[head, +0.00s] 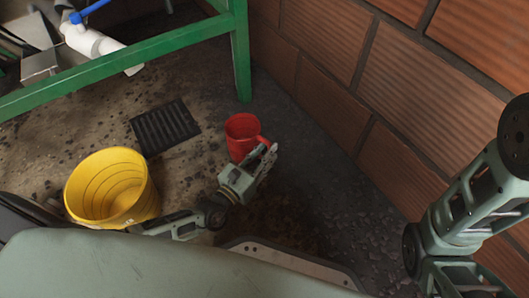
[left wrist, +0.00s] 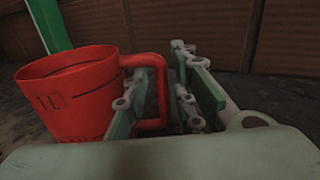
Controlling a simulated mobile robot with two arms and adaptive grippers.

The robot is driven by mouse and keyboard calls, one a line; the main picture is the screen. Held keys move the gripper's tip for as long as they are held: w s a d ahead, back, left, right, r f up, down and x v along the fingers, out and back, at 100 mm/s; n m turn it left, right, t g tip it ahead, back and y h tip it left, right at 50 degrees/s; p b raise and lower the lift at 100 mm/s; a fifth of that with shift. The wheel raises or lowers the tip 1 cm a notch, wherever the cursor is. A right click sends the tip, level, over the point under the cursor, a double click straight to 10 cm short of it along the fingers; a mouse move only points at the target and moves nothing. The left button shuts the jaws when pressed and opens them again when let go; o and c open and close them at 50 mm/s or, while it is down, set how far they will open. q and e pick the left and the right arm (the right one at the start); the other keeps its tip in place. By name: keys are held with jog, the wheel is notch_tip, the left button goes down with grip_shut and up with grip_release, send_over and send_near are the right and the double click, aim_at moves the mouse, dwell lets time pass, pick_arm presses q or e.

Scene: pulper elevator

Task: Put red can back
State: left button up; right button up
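The red can (head: 241,138) is a red jug with a side handle, standing upright on the floor near the brick wall. It fills the left part of the left wrist view (left wrist: 70,100), with "1L" printed on its side. My left gripper (head: 265,158) is at the handle side of the can. In the left wrist view its fingers (left wrist: 160,95) are apart, with the red handle between them. A dark gap shows between the handle and the right finger. My right arm shows at the right edge of the head view, but its gripper is out of view.
A yellow bucket (head: 113,190) stands on the floor to the left. A dark floor grate (head: 165,127) lies between bucket and can. A green metal frame (head: 241,60) stands behind the can. The brick wall (head: 420,90) bounds the right side.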

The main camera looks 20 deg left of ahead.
dwell(0.3)
pick_arm(q)
jog(key=p+v, duration=0.4)
jog(key=v, duration=0.8)
jog(key=shift+r, duration=0.1)
jog(key=shift+w, duration=0.1)
